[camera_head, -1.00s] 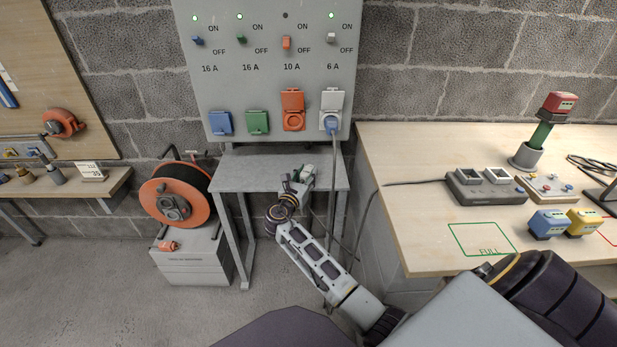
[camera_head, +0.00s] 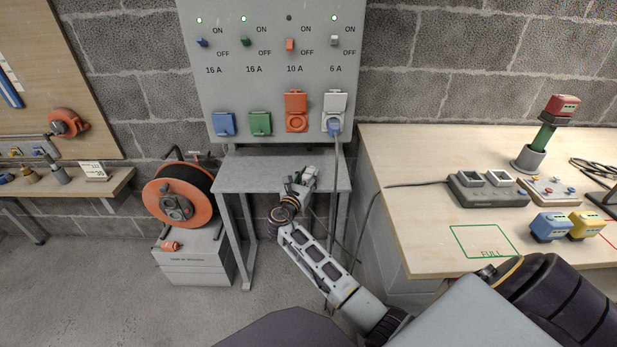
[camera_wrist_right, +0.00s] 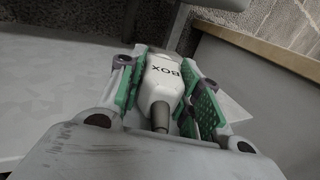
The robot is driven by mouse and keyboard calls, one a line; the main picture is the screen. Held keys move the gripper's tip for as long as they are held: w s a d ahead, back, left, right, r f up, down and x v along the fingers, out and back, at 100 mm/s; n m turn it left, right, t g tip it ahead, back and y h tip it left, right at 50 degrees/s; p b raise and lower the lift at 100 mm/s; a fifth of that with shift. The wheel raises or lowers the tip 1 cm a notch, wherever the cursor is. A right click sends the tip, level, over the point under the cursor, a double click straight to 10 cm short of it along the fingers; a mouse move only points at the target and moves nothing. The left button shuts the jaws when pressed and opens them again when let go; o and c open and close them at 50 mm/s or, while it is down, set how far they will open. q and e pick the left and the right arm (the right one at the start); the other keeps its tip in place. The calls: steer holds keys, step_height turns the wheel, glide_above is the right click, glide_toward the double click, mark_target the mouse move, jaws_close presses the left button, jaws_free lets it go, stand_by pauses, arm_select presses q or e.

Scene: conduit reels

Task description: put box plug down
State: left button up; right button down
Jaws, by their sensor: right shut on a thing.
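The box plug (camera_wrist_right: 163,82) is white with the word BOX on it and a grey cable end toward my wrist. In the right wrist view it sits between the green-padded fingers of my right gripper (camera_wrist_right: 160,85), which is shut on it. In the head view my right gripper (camera_head: 306,178) is over the right part of the grey metal table (camera_head: 255,172) under the socket panel. The plug is mostly hidden by the gripper there. I cannot tell whether the plug touches the tabletop. My left gripper is not in view.
The socket panel (camera_head: 270,70) stands behind the table, with a plug and hanging cable (camera_head: 337,170) at its white socket. An orange cable reel (camera_head: 178,197) is left of the table. A wooden workbench (camera_head: 400,180) is at right. The grey table's left part is clear.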

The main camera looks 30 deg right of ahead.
steer(key=c, duration=1)
jaws_free()
steer(key=shift+s+a+f, duration=0.1)
steer(key=shift+a+f, duration=0.05)
steer(key=shift+f, duration=0.65)
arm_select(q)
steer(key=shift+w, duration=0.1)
arm_select(e)
steer(key=shift+r, duration=0.5)
steer(key=p+v, duration=0.1)
steer(key=v, duration=0.3)
steer(key=shift+s+a+r, duration=0.15)
steer(key=shift+s+r, duration=0.05)
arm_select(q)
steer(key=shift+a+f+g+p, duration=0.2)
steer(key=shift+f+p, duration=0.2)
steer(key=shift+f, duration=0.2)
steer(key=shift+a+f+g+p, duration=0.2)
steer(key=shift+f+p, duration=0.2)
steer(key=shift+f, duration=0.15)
arm_select(e)
glide_toward(305, 183)
steer(key=shift+w+d+r, duration=0.3)
steer(key=shift+w+d, duration=0.15)
steer(key=shift+d, duration=0.05)
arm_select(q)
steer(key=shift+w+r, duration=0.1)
